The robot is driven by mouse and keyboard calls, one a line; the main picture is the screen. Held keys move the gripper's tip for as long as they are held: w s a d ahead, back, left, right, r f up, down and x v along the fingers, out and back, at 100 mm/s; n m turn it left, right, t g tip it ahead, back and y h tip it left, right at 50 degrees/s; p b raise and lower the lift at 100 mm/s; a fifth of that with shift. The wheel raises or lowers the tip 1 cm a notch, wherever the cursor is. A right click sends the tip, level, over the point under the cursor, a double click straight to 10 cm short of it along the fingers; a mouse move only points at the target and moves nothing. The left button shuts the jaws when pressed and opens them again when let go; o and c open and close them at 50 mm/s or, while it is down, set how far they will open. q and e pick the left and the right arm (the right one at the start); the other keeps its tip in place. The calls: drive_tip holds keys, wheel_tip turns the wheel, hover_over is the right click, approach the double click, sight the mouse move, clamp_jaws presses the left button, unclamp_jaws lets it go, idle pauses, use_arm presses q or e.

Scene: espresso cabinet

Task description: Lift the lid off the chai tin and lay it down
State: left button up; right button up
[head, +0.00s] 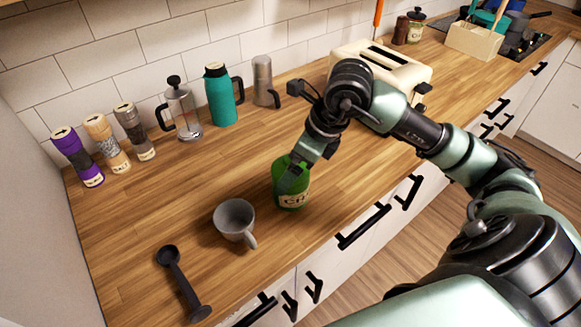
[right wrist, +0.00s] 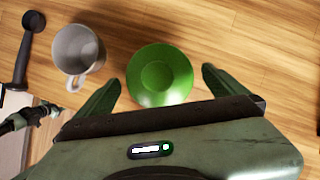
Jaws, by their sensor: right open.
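The chai tin (head: 292,202) is green with a pale label, partly readable as "CH", and stands upright on the wooden counter. Its round green lid (right wrist: 160,75) is seen from above in the right wrist view and appears to be on the tin. My right gripper (head: 288,177) is at the top of the tin and hides part of it in the head view. In the right wrist view the open fingers of my right gripper (right wrist: 162,79) stand on either side of the lid, with gaps showing. My left gripper is not in view.
A grey mug (head: 234,218) stands just left of the tin, and a black scoop-like tool (head: 183,283) lies beyond it. A French press (head: 183,112), teal jug (head: 220,98), several jars and a cream toaster (head: 395,68) line the back.

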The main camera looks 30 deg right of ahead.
drive_tip(key=c, duration=1.4)
drive_tip(key=shift+o, duration=0.2)
